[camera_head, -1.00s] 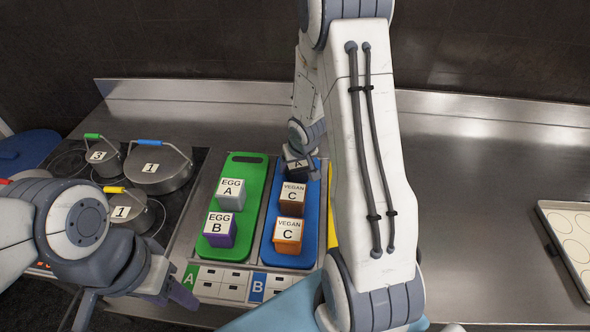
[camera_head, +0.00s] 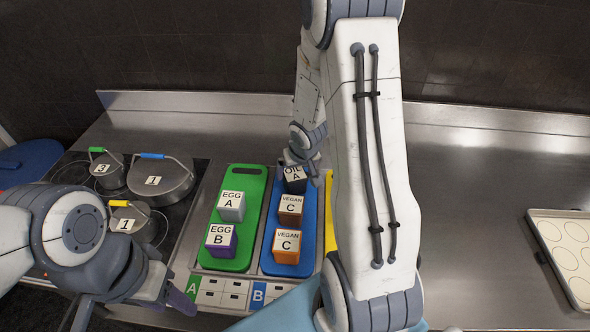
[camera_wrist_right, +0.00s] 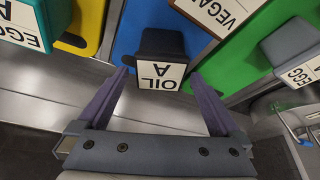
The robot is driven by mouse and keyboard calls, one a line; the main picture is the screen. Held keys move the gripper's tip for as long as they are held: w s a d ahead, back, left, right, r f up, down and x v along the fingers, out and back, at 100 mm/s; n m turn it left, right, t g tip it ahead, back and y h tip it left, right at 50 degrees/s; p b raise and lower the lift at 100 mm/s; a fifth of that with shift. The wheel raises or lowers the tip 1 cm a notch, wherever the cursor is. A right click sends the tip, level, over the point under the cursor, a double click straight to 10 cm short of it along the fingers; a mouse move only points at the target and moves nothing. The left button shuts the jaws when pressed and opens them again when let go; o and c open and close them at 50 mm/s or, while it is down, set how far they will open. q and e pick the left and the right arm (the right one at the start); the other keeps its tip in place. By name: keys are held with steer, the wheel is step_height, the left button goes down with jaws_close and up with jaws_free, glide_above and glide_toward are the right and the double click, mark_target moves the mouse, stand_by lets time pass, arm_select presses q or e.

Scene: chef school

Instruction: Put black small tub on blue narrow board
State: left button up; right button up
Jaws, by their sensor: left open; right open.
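The black small tub (camera_head: 294,181), labelled OIL A, stands at the far end of the blue narrow board (camera_head: 268,262). In the right wrist view the tub (camera_wrist_right: 160,45) rests on the blue board (camera_wrist_right: 127,35), just beyond my right gripper (camera_wrist_right: 160,82). The right gripper's two purple fingers are open, with the labelled face of the tub between and just past their tips. In the head view my right gripper (camera_head: 304,164) is partly hidden by its own arm. My left gripper (camera_head: 135,302) is open and empty at the front left.
On the blue board also stand a brown VEGAN C tub (camera_head: 290,210) and an orange one (camera_head: 286,246). The green board (camera_head: 252,190) carries EGG A (camera_head: 231,206) and EGG B (camera_head: 221,240). Pots (camera_head: 162,180) stand on the left stove.

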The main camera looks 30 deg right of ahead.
steer(key=s+a+r+n+p, duration=0.3)
steer(key=s+a+r+p, duration=0.1)
steer(key=a+r, duration=0.6)
arm_select(q)
step_height(320, 180, up, 5)
steer(key=shift+f, duration=0.15)
arm_select(e)
steer(key=s+a+r+n+g+y, duration=0.1)
steer(key=s+a+r+n+g, duration=0.1)
steer(key=s+a, duration=0.6)
steer(key=s+a+r+n+g+y, duration=0.1)
steer(key=s+a+r+n, duration=0.4)
steer(key=s, duration=0.7)
steer(key=a+r+g, duration=0.1)
steer(key=a+r, duration=0.1)
steer(key=a, duration=0.2)
arm_select(q)
steer(key=shift+b, duration=0.3)
